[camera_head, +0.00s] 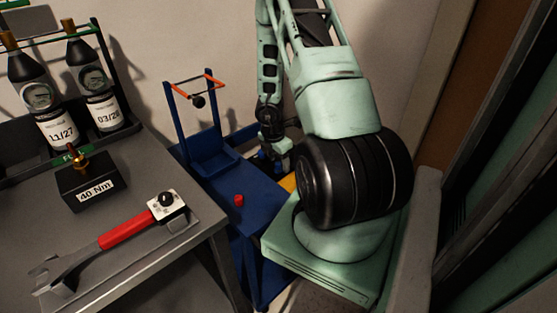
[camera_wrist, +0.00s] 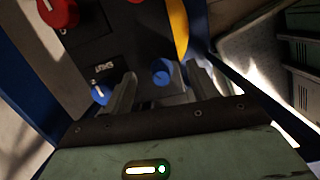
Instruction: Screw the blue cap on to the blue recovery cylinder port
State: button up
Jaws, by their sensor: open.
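In the wrist view my gripper (camera_wrist: 161,78) is open, with one finger on each side of a small round blue piece (camera_wrist: 161,66). I cannot tell whether this piece is the blue cap, the port, or the cap on the port. Whether the fingers touch it is unclear, but a gap seems to show on both sides. A black panel (camera_wrist: 90,55) with white lettering lies beneath.
A blue knob (camera_wrist: 99,94) sits just outside the left finger, and a red knob (camera_wrist: 58,12) is farther up. A yellow part (camera_wrist: 178,25) rises beyond. A red cap (camera_head: 238,200) stands on the blue cart (camera_head: 262,222). A red-handled wrench (camera_head: 124,234) lies on the bench.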

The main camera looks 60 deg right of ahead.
notch_tip(320, 180, up, 17)
jog(key=w+a+p, duration=0.1)
jog(key=a+p, duration=0.1)
jog(key=p, duration=0.5)
jog(key=shift+a+p, duration=0.25)
jog(key=shift+p, duration=0.15)
jog(key=shift+r, duration=0.1)
